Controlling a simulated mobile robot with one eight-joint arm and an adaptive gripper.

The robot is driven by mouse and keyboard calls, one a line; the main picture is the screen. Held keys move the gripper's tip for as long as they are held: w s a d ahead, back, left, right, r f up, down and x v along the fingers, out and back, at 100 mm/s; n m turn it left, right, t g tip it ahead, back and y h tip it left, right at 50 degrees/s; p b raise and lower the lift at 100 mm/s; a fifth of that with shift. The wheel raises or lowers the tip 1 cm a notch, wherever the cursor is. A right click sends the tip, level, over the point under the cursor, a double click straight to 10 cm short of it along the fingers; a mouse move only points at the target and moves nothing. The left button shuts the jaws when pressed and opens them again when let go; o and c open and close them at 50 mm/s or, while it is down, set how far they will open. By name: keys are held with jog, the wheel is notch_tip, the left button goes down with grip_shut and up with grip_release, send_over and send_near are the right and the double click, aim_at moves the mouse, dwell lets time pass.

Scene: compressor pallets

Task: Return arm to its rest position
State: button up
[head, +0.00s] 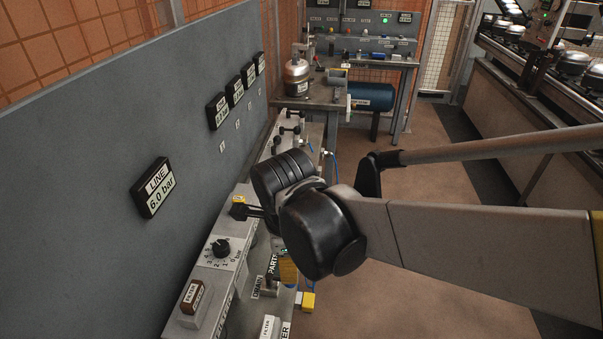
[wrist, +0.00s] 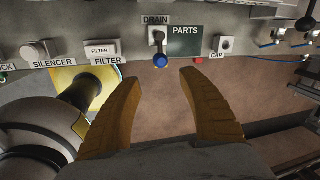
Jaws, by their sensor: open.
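My arm reaches in from the right in the head view, its black wrist joints over the grey bench. My gripper (wrist: 160,95) shows in the wrist view as two yellow-brown fingers, spread apart with nothing between them. In the head view a yellow part of the gripper (head: 287,271) shows below the black joint; the rest is hidden. In the wrist view the fingers are below the bench edge with the DRAIN lever (wrist: 159,45), which has a blue knob and hangs down. The fingertips look apart from it.
A grey panel with a LINE 6.0 bar display (head: 153,187) stands at left. A blue tank (head: 371,97) is at the back. A conveyor (head: 500,85) runs at right, with open floor between.

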dwell(0.3)
jog(key=s+d+r+n+t, duration=0.2)
jog(key=d+n, duration=0.6)
jog(key=d, duration=0.4)
jog(key=s+d+r+n+t, duration=0.2)
jog(key=d+n, duration=0.6)
jog(key=d, duration=0.4)
jog(key=shift+s+d+r+n+t, duration=0.25)
jog(key=shift+r+n+t, duration=0.2)
jog(key=shift+r, duration=0.45)
jog(key=shift+a, duration=0.1)
